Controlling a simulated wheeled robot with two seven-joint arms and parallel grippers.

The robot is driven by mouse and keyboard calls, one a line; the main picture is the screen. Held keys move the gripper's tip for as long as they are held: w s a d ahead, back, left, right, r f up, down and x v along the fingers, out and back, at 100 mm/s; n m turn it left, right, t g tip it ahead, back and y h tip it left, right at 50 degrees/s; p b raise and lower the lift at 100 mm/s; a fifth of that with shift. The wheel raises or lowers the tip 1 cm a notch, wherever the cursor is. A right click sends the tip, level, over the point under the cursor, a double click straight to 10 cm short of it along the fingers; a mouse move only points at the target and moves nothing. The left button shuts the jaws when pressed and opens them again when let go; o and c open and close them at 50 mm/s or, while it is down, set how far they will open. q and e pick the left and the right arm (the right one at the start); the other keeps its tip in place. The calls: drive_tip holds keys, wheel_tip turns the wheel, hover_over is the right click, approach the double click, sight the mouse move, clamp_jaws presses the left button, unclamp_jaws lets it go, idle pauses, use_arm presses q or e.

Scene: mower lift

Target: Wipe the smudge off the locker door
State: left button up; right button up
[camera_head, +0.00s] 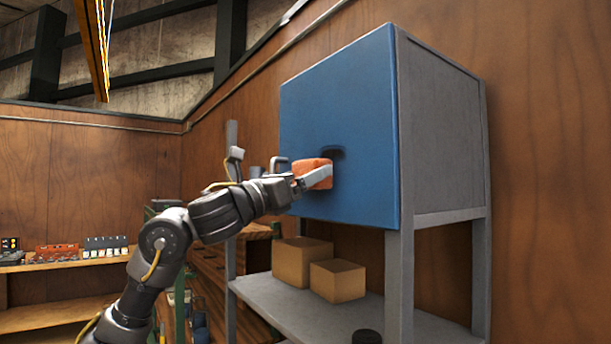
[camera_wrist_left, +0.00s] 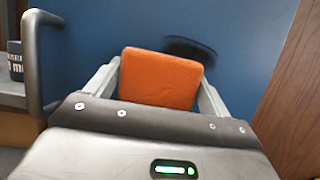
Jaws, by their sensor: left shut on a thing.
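The blue locker door (camera_head: 345,100) faces left on a grey locker body and fills the back of the left wrist view (camera_wrist_left: 245,60). A dark smudge (camera_head: 334,152) is on the door, and it also shows in the left wrist view (camera_wrist_left: 192,47) just above and right of the sponge. My left gripper (camera_head: 313,177) is shut on an orange sponge (camera_wrist_left: 160,78), held between its two fingers. The sponge is at the door just below the smudge and hides part of it; I cannot tell whether it touches. My right gripper is not in view.
A grey bar handle (camera_wrist_left: 33,65) stands left of the sponge. Below the locker, a grey shelf (camera_head: 290,312) holds two cardboard boxes (camera_head: 338,281) and a dark round object (camera_head: 366,337). A grey post (camera_head: 399,280) supports the locker's front corner. A wooden wall is behind.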

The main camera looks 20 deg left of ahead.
sight(297, 163)
use_arm(q)
drive_tip(key=shift+w+a, duration=0.5)
drive_tip(key=shift+a, duration=0.3)
drive_tip(key=shift+w+a, duration=0.45)
drive_tip(key=shift+a, duration=0.35)
drive_tip(key=shift+r+p, duration=1.55)
drive_tip(key=shift+p, duration=0.05)
drive_tip(key=shift+d, duration=0.1)
drive_tip(key=shift+s+d+f, duration=0.1)
drive_tip(key=shift+d, duration=0.05)
drive_tip(key=shift+s+d+b, duration=0.3)
drive_tip(key=shift+s+d, duration=0.05)
drive_tip(key=shift+d, duration=0.15)
drive_tip(key=shift+s+d, duration=0.3)
drive_tip(key=shift+d, duration=0.2)
drive_tip(key=shift+s+d, duration=0.25)
drive_tip(key=shift+d, duration=0.2)
drive_tip(key=shift+d, duration=0.1)
